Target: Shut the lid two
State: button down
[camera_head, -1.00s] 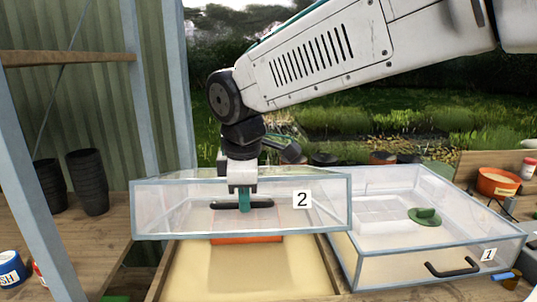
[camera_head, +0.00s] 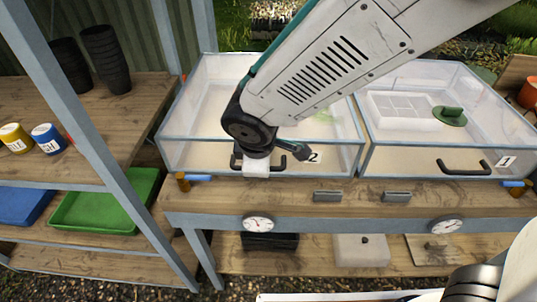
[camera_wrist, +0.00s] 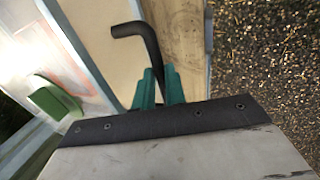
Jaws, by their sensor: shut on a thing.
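In the head view my wrist hides the fingertips and part of the handle.
A blue-grey post (camera_head: 75,130) and shelves with a green tray (camera_head: 105,200) stand left. Gauges (camera_head: 258,224) sit on the bench front.

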jog(key=shift+s+d+f, duration=0.1)
jog(key=shift+s+f, duration=0.45)
jog(key=shift+s, duration=0.05)
jog(key=c, duration=1.7)
grip_release()
jog(key=shift+o, duration=1.2)
jog(key=shift+s+a, duration=0.1)
jog(key=shift+a, duration=0.1)
jog(key=shift+d, duration=0.1)
jog(key=shift+w+r, duration=0.25)
jog(key=v, duration=0.7)
jog(key=shift+r, duration=0.35)
